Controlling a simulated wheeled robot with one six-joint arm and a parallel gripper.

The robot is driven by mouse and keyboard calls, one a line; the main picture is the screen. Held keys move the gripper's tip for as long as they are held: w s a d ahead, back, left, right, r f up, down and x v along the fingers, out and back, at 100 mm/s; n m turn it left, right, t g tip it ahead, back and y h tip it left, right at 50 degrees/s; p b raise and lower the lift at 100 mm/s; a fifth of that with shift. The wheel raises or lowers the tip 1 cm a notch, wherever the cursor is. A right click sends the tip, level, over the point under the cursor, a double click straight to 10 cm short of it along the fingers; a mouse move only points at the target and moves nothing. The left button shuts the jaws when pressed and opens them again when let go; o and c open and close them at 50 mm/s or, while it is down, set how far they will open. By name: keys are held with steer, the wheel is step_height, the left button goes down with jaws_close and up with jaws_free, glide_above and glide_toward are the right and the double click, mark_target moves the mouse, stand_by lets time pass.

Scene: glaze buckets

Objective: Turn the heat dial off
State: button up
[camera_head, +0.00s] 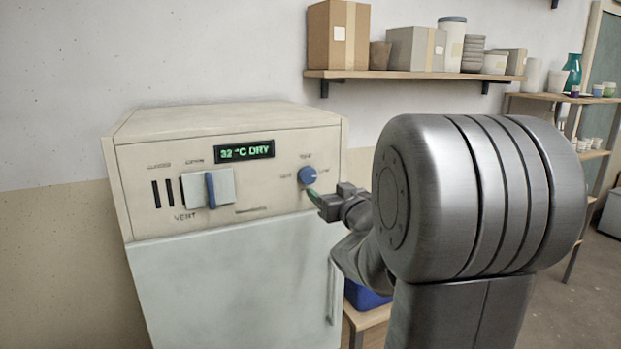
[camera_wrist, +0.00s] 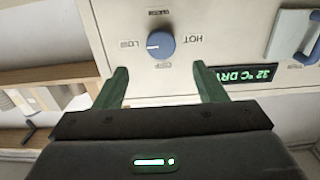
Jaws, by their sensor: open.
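The blue round heat dial (camera_head: 307,175) is on the upper right of the cream control panel. In the wrist view the dial (camera_wrist: 160,45) has a white mark on its left side, facing the label that seems to read LOW; HOT is on the other side. The labels above and below it are too small to read. My gripper (camera_wrist: 162,72) is open, its two green fingers apart, with the dial just beyond the gap between the tips. In the head view my gripper (camera_head: 318,197) is just below and right of the dial. Nothing is between the fingers.
The green display (camera_head: 244,151) reads 32 °C DRY. A vent plate with a blue handle (camera_head: 211,190) sits left of it. A shelf (camera_head: 430,75) with boxes and pots hangs above right. A blue bin (camera_head: 365,297) is beside the cabinet, partly hidden by my arm.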

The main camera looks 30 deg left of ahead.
mark_target(310, 178)
steer(key=p+x, duration=0.2)
steer(key=x, duration=0.8)
steer(key=shift+a, duration=0.1)
steer(key=c, duration=0.9)
